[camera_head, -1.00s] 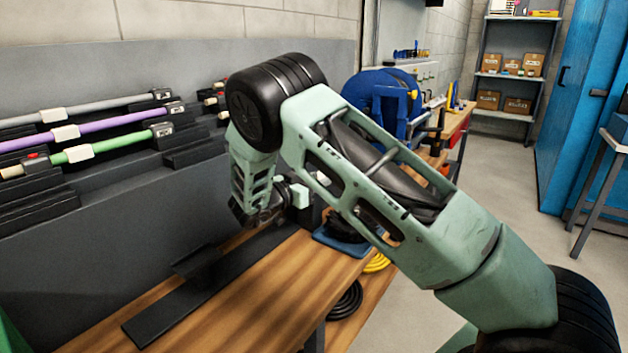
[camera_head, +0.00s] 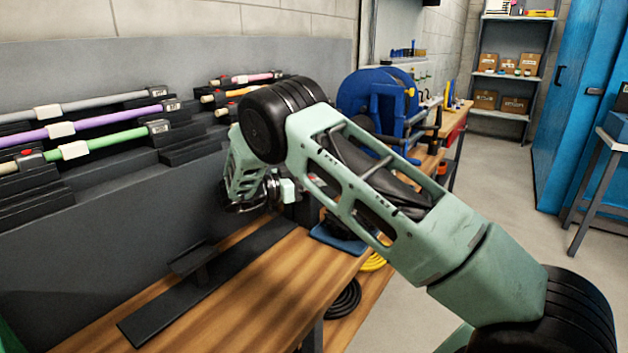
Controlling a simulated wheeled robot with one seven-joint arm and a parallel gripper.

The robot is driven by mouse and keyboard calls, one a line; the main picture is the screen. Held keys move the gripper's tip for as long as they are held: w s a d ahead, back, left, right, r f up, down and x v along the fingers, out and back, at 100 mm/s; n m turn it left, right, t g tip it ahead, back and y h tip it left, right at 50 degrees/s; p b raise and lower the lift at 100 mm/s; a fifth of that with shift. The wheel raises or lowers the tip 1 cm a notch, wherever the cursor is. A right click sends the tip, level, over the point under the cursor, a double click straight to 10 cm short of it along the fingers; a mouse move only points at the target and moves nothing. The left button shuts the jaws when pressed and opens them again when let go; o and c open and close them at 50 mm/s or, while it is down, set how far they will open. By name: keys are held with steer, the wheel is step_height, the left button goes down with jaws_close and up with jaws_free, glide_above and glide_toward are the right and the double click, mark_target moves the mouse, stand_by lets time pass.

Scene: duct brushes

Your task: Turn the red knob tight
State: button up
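Small red spots that look like knobs show on the rod clamps. One red knob (camera_head: 24,153) is at the left end of the green rod (camera_head: 104,144). Which knob the task means, I cannot tell. My gripper (camera_head: 262,198) hangs at the end of my bent arm, above the back of the wooden bench, right of these rods and apart from them. It is dark, small and partly hidden by my wrist, so its fingers cannot be made out. A pale block (camera_head: 288,190) shows at its right; whether they touch is unclear.
A purple rod (camera_head: 105,123) and a grey rod (camera_head: 90,104) lie on black holders against the grey panel. A black strip with a small bracket (camera_head: 195,290) lies on the bench (camera_head: 270,310). A blue reel (camera_head: 375,95) stands behind my arm. The bench front is clear.

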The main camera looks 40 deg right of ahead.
steer(key=shift+r, duration=0.1)
steer(key=o, duration=1)
steer(key=shift+n+t, duration=0.3)
steer(key=shift+t, duration=0.1)
